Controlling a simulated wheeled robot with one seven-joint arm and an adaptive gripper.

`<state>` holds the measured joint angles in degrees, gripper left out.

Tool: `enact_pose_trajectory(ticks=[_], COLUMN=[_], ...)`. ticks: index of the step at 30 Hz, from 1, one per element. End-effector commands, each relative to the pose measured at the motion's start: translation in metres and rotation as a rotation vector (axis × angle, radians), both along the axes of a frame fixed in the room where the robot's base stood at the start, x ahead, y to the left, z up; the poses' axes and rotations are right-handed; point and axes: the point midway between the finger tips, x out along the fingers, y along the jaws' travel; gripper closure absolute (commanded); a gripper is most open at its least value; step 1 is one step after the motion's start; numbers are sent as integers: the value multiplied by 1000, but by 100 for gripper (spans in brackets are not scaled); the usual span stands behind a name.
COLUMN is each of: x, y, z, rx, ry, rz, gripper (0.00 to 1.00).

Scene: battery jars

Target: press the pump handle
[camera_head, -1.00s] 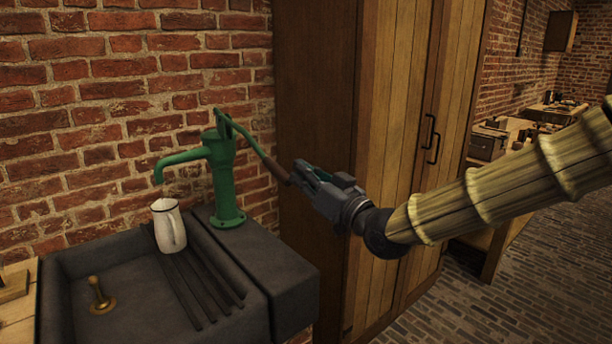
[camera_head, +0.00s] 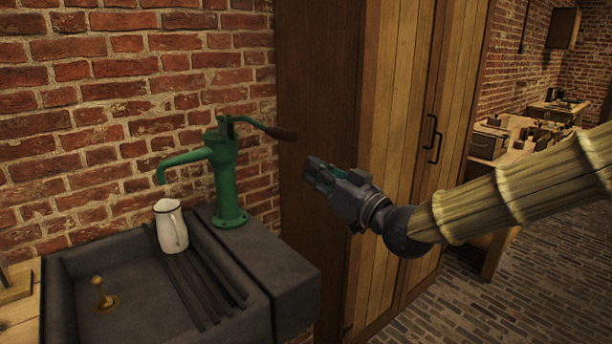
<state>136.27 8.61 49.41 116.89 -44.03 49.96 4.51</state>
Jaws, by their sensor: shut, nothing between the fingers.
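My gripper (camera_head: 312,172) is shut and empty. It is below and to the right of the grip, apart from it, in front of the wooden cupboard. A white jug (camera_head: 170,228) with a dark rim stands under the spout on the dark bars across the sink.
The dark sink (camera_head: 262,262) has a brass plug fitting (camera_head: 101,294) in its basin. A tall wooden cupboard (camera_head: 390,120) stands right behind my gripper. A brick wall (camera_head: 100,120) is behind the pump. A workbench (camera_head: 520,140) is far right.

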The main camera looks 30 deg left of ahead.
Motion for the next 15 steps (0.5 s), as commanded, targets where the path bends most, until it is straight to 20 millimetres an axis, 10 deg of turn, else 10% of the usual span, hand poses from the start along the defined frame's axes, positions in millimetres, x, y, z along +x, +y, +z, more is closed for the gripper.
enact_pose_trajectory(ticks=[15], x=[-28], y=[-75], z=[-25], rx=[0], ry=[3], rz=[1], gripper=[100])
